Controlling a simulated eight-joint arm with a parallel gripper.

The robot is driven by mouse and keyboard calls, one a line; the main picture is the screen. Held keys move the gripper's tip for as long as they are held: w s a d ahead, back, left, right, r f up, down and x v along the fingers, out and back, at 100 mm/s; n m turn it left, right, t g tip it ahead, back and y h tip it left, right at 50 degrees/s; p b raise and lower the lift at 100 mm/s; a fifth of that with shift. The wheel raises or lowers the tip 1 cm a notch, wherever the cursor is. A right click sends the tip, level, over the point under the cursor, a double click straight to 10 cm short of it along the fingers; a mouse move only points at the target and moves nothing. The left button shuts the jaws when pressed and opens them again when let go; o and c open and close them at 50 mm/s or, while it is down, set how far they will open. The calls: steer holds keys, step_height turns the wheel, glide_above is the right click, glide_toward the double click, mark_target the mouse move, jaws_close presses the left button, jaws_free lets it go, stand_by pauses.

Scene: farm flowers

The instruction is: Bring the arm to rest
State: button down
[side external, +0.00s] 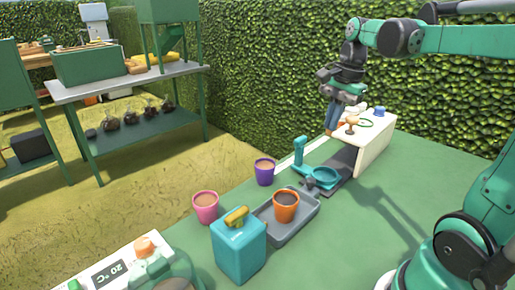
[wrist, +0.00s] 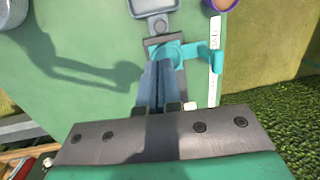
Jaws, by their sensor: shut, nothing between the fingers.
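My gripper (side external: 331,128) hangs in the air at the back of the green table, beside the left end of a cream block (side external: 375,148). Its fingers point down and are closed together with nothing between them. In the wrist view my gripper (wrist: 158,68) shows its two blue-grey fingers side by side, overlapping the teal ring-shaped tool (wrist: 178,50) in the picture. That teal tool (side external: 322,178) also shows in the side view, at the end of a dark strip, with its handle upright. My fingers are apart from it there.
An orange pot (side external: 286,207) stands in a grey tray (side external: 310,214). A purple pot (side external: 264,173), a pink pot (side external: 205,208) and a teal box (side external: 238,252) with a yellow handle stand nearby. The table's right middle (side external: 370,220) is clear. A hedge (side external: 265,90) rises behind.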

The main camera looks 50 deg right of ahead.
steer(key=shift+r, duration=0.15)
steer(key=a+f+n+t, duration=0.2)
steer(key=a+n, duration=0.5)
steer(key=n, duration=0.2)
steer(key=s+a+f+n+t, duration=0.1)
steer(key=a+f+n+t, duration=0.2)
steer(key=a+n, duration=0.4)
steer(key=shift+a+f+n+h, duration=0.2)
steer(key=shift+a+n+h, duration=0.15)
steer(key=shift+n, duration=0.55)
